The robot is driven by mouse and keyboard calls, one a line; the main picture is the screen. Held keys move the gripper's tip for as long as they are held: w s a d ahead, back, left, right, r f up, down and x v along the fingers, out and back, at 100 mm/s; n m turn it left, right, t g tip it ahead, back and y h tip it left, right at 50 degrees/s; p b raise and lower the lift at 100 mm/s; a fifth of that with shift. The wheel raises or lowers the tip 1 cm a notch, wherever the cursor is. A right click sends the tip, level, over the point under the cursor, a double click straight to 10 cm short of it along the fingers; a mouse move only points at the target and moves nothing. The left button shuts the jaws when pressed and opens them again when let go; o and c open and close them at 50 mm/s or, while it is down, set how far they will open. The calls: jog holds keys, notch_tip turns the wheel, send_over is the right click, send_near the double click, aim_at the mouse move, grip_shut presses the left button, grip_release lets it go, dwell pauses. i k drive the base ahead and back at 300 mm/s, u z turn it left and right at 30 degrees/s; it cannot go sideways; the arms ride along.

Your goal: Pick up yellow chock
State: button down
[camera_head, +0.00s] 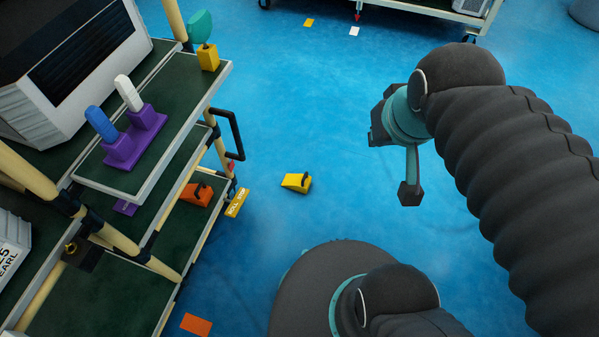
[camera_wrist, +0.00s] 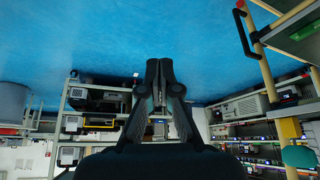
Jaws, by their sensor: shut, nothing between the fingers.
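The yellow chock (camera_head: 296,182) lies on the blue floor in the head view, just right of the rack at the left. It is a small wedge with a dark handle on top. My gripper shows in the wrist view (camera_wrist: 159,68), its two dark fingers together and empty. The wrist view does not show the yellow chock.
The rack (camera_head: 187,141) at the left holds an orange chock (camera_head: 196,194) on a lower shelf and a purple holder (camera_head: 135,139) above. A yellow floor label (camera_head: 237,203) lies beside the rack. Another rack (camera_head: 425,8) stands at the back.

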aim_at(296, 179)
jog(key=z, duration=1.15)
jog(key=k, duration=0.9)
jog(key=z, duration=0.05)
